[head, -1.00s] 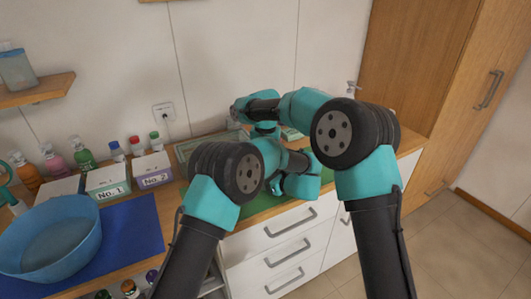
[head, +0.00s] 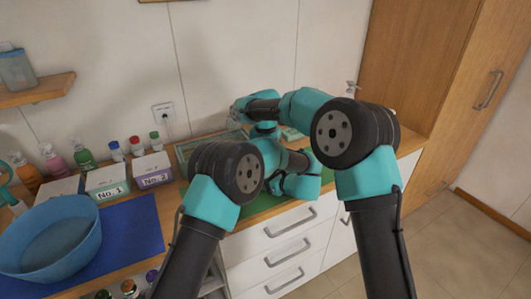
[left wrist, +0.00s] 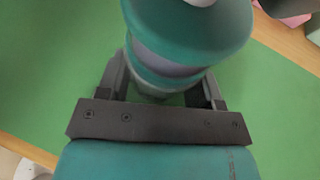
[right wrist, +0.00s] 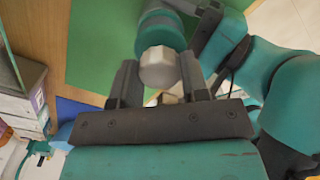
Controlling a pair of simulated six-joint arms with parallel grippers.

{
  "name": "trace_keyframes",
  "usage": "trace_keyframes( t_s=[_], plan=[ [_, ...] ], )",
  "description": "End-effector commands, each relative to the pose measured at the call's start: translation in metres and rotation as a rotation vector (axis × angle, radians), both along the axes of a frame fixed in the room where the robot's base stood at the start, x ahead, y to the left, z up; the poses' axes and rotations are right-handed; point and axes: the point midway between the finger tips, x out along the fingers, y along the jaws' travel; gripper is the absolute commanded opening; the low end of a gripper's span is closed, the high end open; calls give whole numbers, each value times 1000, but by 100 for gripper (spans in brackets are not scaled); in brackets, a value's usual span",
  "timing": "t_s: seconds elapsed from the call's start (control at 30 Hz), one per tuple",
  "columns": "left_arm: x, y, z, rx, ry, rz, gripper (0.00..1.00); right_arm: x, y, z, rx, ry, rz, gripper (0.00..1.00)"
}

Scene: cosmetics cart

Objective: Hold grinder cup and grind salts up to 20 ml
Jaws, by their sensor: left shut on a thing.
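The grinder (left wrist: 190,35) has a teal body and a paler translucent band and lower cup. In the left wrist view, my left gripper (left wrist: 163,92) is shut around its lower part, above a green mat. In the right wrist view, the grinder's teal body (right wrist: 160,32) ends in a pale grey faceted knob (right wrist: 159,66). My right gripper (right wrist: 158,85) has a finger on each side of this knob; whether they press on it cannot be told. In the head view, my arms hide the grinder. The salt level in the cup cannot be seen.
The green mat (left wrist: 50,80) covers the worktop under the grinder. On the left of the head view are a blue bowl (head: 50,238), a blue mat (head: 133,226), boxes No. 1 (head: 107,182) and No. 2 (head: 152,170), and several bottles. A wall stands behind.

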Motion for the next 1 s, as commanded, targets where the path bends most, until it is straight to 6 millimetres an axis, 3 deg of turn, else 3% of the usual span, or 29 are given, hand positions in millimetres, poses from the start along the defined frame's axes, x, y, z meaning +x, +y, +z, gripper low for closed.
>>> trace_keyframes(
  t_s=[0.27,0.63,0.77,1.0],
  plan=[
    [0,0,0,0,0,0,28,0,0,0,0,0,1,67],
    [0,0,0,0,0,0,28,0,0,6,1,-1,1,67],
    [0,0,0,0,0,0,28,0,0,19,1,-3,1,67],
    [0,0,0,0,0,0,28,1,1,62,2,-4,0,67]
  ],
)
